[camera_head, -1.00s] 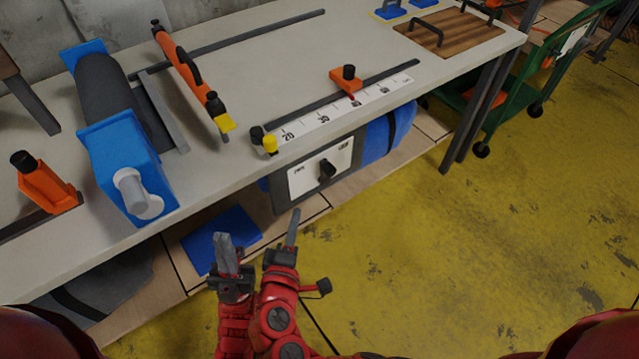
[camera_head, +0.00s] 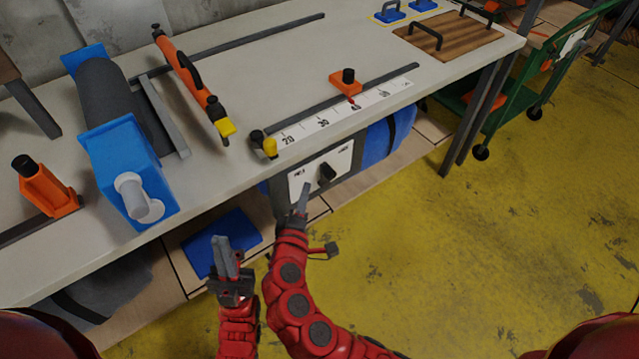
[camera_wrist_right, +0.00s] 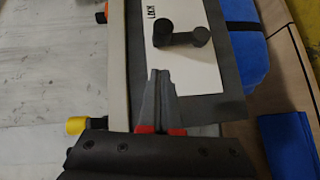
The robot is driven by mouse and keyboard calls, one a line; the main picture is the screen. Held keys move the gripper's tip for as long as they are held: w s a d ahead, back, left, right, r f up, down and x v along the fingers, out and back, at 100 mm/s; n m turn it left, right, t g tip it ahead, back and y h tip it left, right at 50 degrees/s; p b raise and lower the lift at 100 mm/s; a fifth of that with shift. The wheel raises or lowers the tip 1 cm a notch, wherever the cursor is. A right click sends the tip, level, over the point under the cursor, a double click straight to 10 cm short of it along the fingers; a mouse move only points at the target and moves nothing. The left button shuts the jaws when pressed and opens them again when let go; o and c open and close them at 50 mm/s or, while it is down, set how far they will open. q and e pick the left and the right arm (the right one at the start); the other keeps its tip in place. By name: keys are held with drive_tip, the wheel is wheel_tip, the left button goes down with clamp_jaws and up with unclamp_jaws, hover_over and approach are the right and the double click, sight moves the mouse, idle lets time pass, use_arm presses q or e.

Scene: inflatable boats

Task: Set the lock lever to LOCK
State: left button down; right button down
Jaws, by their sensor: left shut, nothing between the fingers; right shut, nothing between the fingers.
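The lock lever (camera_head: 326,173) is a black lever on a white plate (camera_head: 308,184) on the dark box under the bench's front edge. In the right wrist view the lever (camera_wrist_right: 182,38) lies across the plate beside the printed word LOCK (camera_wrist_right: 151,13). The plate's other label is too small to read. My right gripper (camera_head: 305,187) is shut and empty, just in front of the plate's lower left part. In the right wrist view its fingertips (camera_wrist_right: 159,73) appear below the lever, apart from it. My left gripper (camera_head: 223,242) is shut and empty, low and further left.
A yellow knob (camera_head: 270,147) sits at the edge above the plate. A blue roll (camera_head: 390,135) is right of the box. A blue flat piece (camera_head: 222,243) lies on the lower shelf.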

sight(325, 172)
drive_tip(key=shift+w+d+f, duration=0.2)
drive_tip(key=shift+w+d, duration=0.65)
drive_tip(key=shift+w+d+f, duration=0.2)
drive_tip(key=shift+w+d, duration=0.6)
drive_tip(key=shift+r, duration=0.1)
drive_tip(key=shift+w+d+r+m+g+p, duration=0.25)
drive_tip(key=shift+d+r+m+g+p, duration=0.2)
drive_tip(key=shift+p, duration=1.1)
drive_tip(key=shift+w+d+m+g+y+p, duration=0.5)
drive_tip(key=shift+w+d+g+p, duration=0.25)
drive_tip(key=shift+p, duration=1.25)
drive_tip(key=shift+w+d+m+g+y+p, duration=0.5)
drive_tip(key=shift+d+p, duration=0.35)
drive_tip(key=shift+p, duration=1.15)
drive_tip(key=shift+w+d+m+g+y+p, duration=0.55)
drive_tip(key=shift+d+g+p, duration=0.2)
drive_tip(key=shift+p, duration=1.25)
